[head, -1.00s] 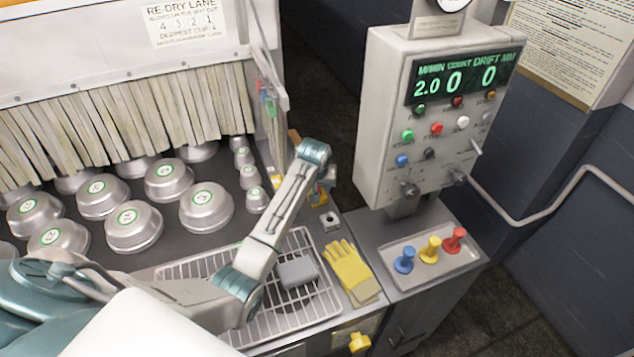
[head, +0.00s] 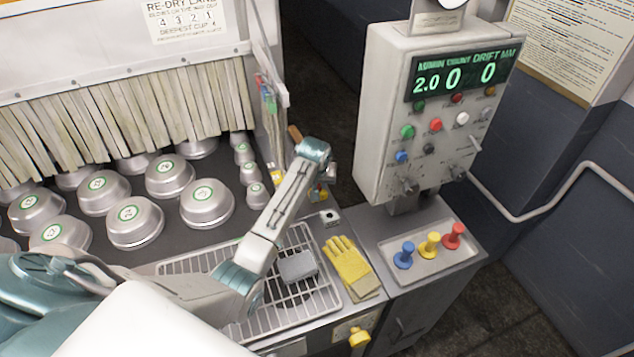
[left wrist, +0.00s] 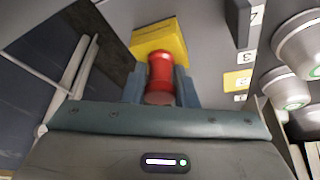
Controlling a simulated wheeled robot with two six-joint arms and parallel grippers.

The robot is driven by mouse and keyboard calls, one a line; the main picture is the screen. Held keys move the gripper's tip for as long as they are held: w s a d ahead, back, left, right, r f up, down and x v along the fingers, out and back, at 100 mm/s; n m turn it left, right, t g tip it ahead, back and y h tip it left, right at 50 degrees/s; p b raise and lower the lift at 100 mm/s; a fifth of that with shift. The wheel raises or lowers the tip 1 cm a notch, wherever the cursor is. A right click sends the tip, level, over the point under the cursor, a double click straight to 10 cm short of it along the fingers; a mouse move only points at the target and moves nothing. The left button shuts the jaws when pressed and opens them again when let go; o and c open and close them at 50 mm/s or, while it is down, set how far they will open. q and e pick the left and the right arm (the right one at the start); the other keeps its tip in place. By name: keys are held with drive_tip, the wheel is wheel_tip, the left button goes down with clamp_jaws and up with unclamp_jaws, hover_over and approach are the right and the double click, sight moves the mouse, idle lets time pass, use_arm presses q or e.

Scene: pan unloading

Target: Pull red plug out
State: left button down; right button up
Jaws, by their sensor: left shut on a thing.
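The red plug (left wrist: 160,72) stands between the fingers of my left gripper (left wrist: 160,88) in the left wrist view, and the gripper is shut on it. A yellow block (left wrist: 160,40) is right behind the plug. I cannot tell whether the plug is still seated in the block. In the head view my left gripper (head: 318,192) is low at the belt's right side, small and partly hidden by its own wrist. My right gripper is not in view.
Several metal cups (head: 135,226) stand on the dark belt at left. A wire rack (head: 290,318), a grey block (head: 297,267) and yellow gloves (head: 350,266) lie nearer. A tray (head: 432,263) holds blue, yellow and red pegs below the control box (head: 385,130).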

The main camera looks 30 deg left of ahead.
use_arm(q)
drive_tip(key=shift+r, duration=0.55)
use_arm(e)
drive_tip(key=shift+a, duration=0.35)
use_arm(q)
drive_tip(key=shift+r, duration=0.2)
drive_tip(key=shift+r, duration=1.95)
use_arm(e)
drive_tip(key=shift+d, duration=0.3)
